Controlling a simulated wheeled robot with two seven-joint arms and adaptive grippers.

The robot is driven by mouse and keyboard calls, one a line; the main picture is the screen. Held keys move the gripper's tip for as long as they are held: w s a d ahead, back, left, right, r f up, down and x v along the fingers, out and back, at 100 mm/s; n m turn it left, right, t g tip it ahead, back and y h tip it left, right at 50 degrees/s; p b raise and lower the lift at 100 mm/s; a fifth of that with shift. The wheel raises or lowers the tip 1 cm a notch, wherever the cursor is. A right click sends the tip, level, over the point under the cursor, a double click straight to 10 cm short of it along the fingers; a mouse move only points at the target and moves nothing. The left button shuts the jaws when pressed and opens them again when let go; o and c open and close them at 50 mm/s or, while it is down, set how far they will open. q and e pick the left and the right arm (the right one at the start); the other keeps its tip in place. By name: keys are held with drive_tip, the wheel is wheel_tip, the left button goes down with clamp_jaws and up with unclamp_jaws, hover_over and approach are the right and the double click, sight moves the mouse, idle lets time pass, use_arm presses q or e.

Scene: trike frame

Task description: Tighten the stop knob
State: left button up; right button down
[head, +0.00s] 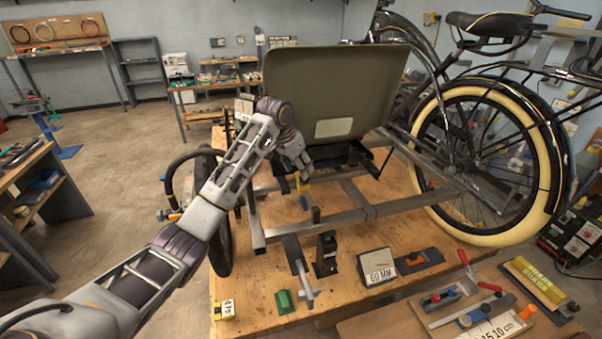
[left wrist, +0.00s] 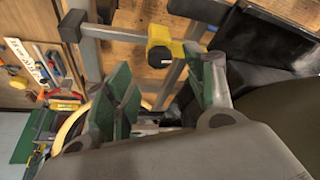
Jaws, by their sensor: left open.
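A yellow part with a dark round face, which looks like the stop knob, (left wrist: 160,47) sits on a bar of the grey metal frame in the left wrist view. In the head view it shows as a yellow piece (head: 303,192) just below my left gripper (head: 302,168). My left gripper is open, with green finger pads (left wrist: 160,72). The fingers are apart on either side below the knob in the wrist view, with nothing seen between them. I cannot tell whether either finger touches the knob. My right gripper is not in view.
The trike frame (head: 375,211) stands on a wooden bench (head: 245,295), with a large olive panel (head: 330,90) raised behind it. A cream-tyred wheel (head: 548,190) stands at the right.

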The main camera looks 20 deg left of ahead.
use_arm(q)
drive_tip(key=v, duration=0.7)
idle(0.6)
